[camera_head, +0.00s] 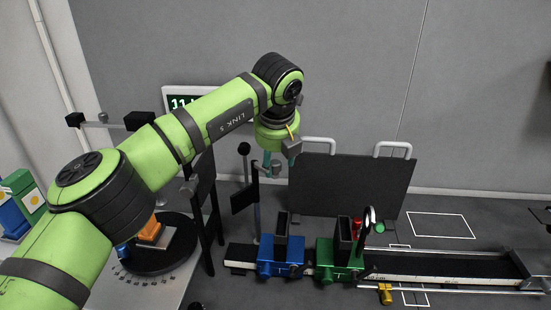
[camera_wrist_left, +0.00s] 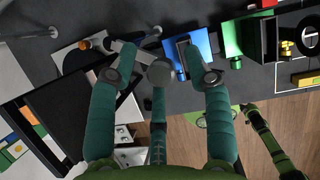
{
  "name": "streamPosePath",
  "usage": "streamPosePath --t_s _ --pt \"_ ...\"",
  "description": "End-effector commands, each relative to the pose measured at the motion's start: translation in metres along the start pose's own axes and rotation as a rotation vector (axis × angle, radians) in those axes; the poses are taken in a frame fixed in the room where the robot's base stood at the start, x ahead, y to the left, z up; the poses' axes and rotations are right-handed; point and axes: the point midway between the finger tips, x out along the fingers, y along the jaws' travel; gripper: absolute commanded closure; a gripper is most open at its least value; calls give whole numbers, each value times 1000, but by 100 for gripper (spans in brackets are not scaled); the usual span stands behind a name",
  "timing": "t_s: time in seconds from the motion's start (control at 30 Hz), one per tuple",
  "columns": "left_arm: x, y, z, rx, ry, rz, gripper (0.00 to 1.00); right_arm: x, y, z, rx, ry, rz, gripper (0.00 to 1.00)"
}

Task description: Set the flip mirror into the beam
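My left gripper (camera_head: 277,168) hangs, fingers down, above the bench by a thin upright post (camera_head: 256,207) and a black plate (camera_head: 243,198), left of the blue carrier. The plate and post look like the flip mirror's parts, but I cannot tell for sure. In the left wrist view the teal fingers of my left gripper (camera_wrist_left: 160,65) are spread apart. A grey round part lies between them, and I cannot tell whether it is a fingertip. No held object shows. A black ball-topped lever (camera_head: 244,149) stands just left of the gripper. My right gripper is not in view.
A blue carrier (camera_head: 281,268) and a green carrier (camera_head: 339,266) sit on the rail (camera_head: 450,278). A dark panel with two handles (camera_head: 350,186) stands behind. A round dark stage with an orange block (camera_head: 151,232) is left, partly behind my arm. Free bench lies at right.

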Motion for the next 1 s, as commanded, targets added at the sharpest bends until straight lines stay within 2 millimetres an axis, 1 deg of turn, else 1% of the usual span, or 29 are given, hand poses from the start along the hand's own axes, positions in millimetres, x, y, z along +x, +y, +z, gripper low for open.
streamPosePath --t_s 0.13,0.23,0.37,0.5,0.7,0.83,1.0 --pt "-1 0 -1 2 3 1 50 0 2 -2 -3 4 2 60" --pt "-9 0 0 3 2 0 50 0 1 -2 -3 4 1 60" --pt "-31 -1 0 2 -1 0 50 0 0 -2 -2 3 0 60" --pt "-62 -1 1 2 -2 0 50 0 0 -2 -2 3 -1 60" --pt "-99 -1 1 1 0 0 50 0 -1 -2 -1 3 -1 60" --pt "-113 -2 2 1 1 0 50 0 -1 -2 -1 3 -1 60" --pt "-119 -1 1 1 2 1 50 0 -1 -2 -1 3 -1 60"
